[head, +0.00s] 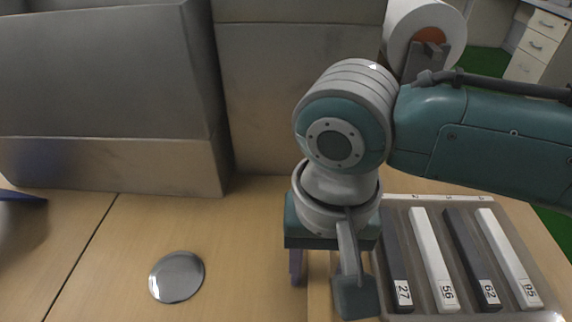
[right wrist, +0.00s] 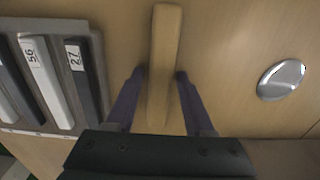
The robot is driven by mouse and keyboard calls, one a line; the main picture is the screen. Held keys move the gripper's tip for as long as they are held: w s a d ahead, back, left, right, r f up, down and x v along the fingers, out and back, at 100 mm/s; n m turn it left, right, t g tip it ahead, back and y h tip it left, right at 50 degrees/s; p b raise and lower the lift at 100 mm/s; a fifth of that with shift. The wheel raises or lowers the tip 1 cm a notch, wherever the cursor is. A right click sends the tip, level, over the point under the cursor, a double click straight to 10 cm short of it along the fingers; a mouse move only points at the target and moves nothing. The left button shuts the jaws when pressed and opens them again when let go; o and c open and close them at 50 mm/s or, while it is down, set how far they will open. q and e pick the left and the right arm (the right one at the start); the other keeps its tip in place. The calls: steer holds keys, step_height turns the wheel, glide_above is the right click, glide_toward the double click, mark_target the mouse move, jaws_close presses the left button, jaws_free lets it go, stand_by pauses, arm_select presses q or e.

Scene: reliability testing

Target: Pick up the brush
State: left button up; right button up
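The brush (right wrist: 163,65) shows in the right wrist view as a long, light wooden bar lying on the wooden table; no bristles can be made out. My right gripper (right wrist: 160,76) is open, with one dark finger on each side of the bar. Gaps show beside the bar, and I cannot tell how high the fingers are above the table. In the head view my right gripper (head: 322,280) points down at the table, and its own parts hide most of the brush. A dark blue tip at the left edge may be my left gripper (head: 20,195).
A grey tray (head: 545,295) with numbered black and white bars stands right of my right gripper in the head view. A shiny round disc (head: 177,277) lies to the left. Grey metal boxes (head: 110,90) stand behind. Table between disc and gripper is clear.

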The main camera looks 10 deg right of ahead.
jaws_close()
stand_by(0.5)
step_height(320, 180, up, 20)
steer(key=r+p, duration=0.1)
steer(key=p, duration=0.6)
step_height(320, 180, up, 15)
steer(key=n+p, duration=0.2)
steer(key=p, duration=0.6)
glide_above(320, 267)
steer(key=w+d, duration=0.3)
steer(key=d, duration=0.1)
steer(key=s+d+r+n+p, duration=0.1)
steer(key=d+r+p, duration=0.15)
steer(key=r, duration=0.35)
steer(key=d+r+p, duration=0.2)
steer(key=r+p, duration=0.1)
steer(key=r, duration=0.3)
steer(key=s+r+p, duration=0.3)
steer(key=r+p, duration=1.4)
steer(key=p, duration=0.1)
steer(key=s+r+p, duration=0.3)
steer(key=r+p, duration=1.4)
steer(key=p, duration=0.2)
steer(key=shift+a+r, duration=0.35)
